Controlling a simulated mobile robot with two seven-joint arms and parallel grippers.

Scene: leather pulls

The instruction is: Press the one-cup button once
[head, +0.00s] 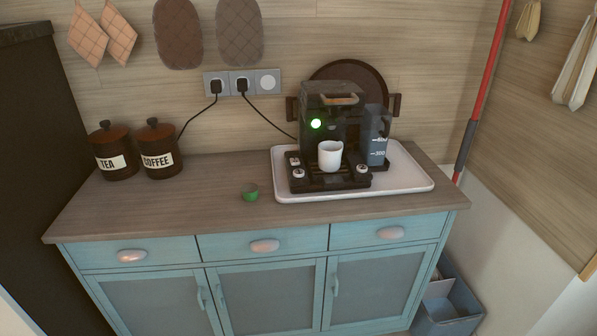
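A dark coffee machine (338,104) stands upright on a white tray (408,187), on the right part of the counter. A round green light (316,124) glows on its front. A white cup (331,154) stands on the machine's base under the spout. Small pale button-like parts show at the front left (298,174) and front right (362,169) of the base. Their markings are too small to read, so I cannot tell which is the one-cup button. Neither of my grippers is in view.
A water tank (377,143) marked with numbers sits at the machine's right. A green round object (250,192) lies left of the tray. TEA (113,152) and COFFEE (159,150) jars stand at the left. Black cords run from wall sockets (241,83). The counter's front left is clear.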

